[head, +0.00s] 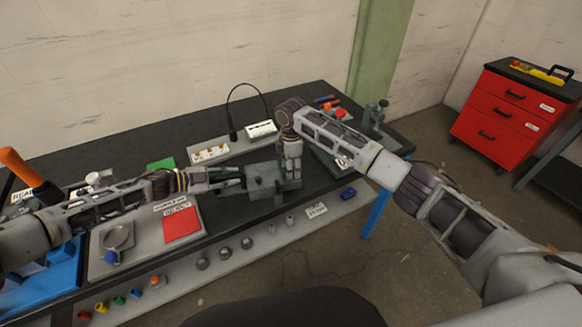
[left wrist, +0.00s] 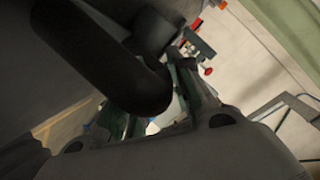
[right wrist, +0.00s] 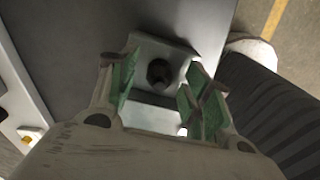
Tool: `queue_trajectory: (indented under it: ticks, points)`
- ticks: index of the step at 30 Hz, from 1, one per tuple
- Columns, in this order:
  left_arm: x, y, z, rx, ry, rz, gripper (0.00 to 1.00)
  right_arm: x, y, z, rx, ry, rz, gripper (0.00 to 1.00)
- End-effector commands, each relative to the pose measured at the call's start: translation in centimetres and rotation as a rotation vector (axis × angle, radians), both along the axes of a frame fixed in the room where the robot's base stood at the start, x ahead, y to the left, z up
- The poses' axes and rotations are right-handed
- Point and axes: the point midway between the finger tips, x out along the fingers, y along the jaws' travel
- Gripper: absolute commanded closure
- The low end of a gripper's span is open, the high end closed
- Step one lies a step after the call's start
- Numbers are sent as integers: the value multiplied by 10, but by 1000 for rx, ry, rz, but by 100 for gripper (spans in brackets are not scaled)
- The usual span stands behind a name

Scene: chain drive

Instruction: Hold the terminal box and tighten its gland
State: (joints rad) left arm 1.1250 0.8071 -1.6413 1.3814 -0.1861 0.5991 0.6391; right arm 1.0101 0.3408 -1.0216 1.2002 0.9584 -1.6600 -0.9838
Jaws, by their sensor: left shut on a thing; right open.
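The terminal box (head: 262,184), grey-green, sits near the front middle of the dark bench in the head view. My left gripper (head: 240,180) comes from the left and is shut on it. In the left wrist view, dark shapes close to the camera hide most of the grip. My right gripper (head: 291,172) points down at the right end of the box. In the right wrist view its green-padded fingers (right wrist: 152,85) are open, one on each side of a dark round part (right wrist: 160,73), seemingly the gland, on a light grey face (right wrist: 150,48). I cannot tell whether they touch it.
A red card (head: 181,225) lies on a grey tray left of the box. A white labelled device (head: 262,130) with a black cable stands behind. Several knobs and coloured parts line the front ledge. A blue part (head: 348,193) lies right; a red tool cabinet (head: 510,107) stands beyond.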

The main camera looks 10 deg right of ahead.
Motion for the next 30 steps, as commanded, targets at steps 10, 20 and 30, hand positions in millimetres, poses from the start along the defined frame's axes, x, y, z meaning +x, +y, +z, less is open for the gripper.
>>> queue_trajectory:
  ticks: [10, 20, 30]
  points:
    - [0, -1, 0, 0, 0, -1, 100, 0, 0, 0, 0, 0, 0, 80]
    - [-1, -1, 0, 0, 0, -1, 100, 0, 0, 0, 0, 0, -10, 97]
    - [-1, -1, 0, 0, 0, -1, 100, -1, 1, 0, 2, 0, -127, 97]
